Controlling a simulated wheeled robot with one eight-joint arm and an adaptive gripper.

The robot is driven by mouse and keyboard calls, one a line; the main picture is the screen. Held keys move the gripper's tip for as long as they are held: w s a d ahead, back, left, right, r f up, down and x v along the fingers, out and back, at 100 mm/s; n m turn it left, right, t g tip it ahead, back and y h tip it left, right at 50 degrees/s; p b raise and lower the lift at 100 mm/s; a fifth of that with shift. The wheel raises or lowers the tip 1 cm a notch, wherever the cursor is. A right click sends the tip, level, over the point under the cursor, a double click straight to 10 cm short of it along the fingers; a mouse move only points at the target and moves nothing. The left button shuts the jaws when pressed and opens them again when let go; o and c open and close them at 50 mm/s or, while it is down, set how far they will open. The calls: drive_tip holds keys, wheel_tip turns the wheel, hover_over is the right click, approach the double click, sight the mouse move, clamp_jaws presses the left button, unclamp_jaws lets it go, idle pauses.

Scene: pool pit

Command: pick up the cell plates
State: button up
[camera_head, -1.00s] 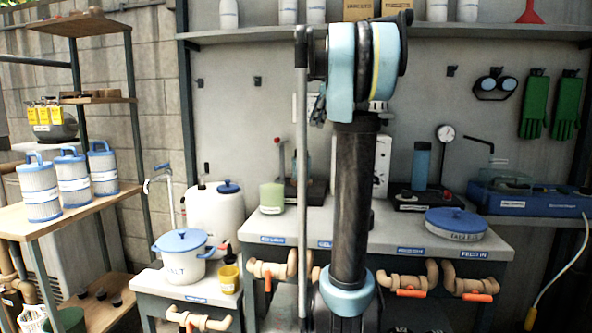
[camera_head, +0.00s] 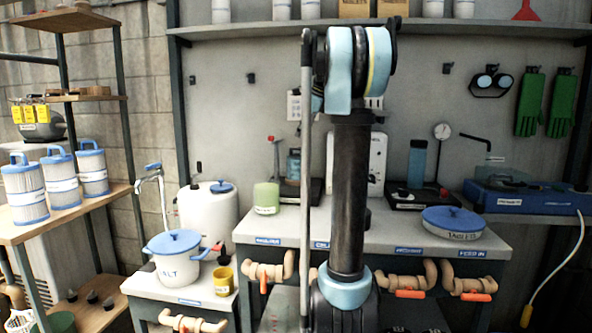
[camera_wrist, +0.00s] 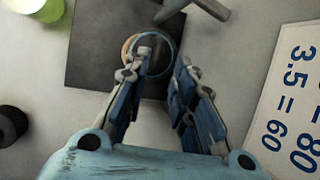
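I cannot make out the cell plates for certain in either view. In the wrist view, a round, clear-looking vessel with a bluish rim (camera_wrist: 163,42) stands on a dark square base (camera_wrist: 92,45), just beyond my fingertips. My gripper (camera_wrist: 162,62) is open, its two blue-padded fingers apart with nothing clearly held between them. The left fingertip overlaps the vessel's rim in the picture; contact cannot be told. In the head view, a small blue vessel (camera_head: 293,164) on a dark stand (camera_head: 314,190) shows left of my arm. My gripper is hidden there.
A grey T-shaped handle (camera_wrist: 200,8) lies close beyond the vessel. A green jar (camera_head: 266,197), a white number card (camera_wrist: 296,105) and a blue-lidded tub (camera_head: 454,222) are on the bench (camera_head: 400,238). A salt pot (camera_head: 178,262) stands at lower left.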

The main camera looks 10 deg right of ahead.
drive_tip(key=shift+s+x, duration=0.1)
drive_tip(key=shift+x, duration=1.6)
drive_tip(key=shift+s+x, duration=0.15)
drive_tip(key=shift+x, duration=1.6)
clamp_jaws()
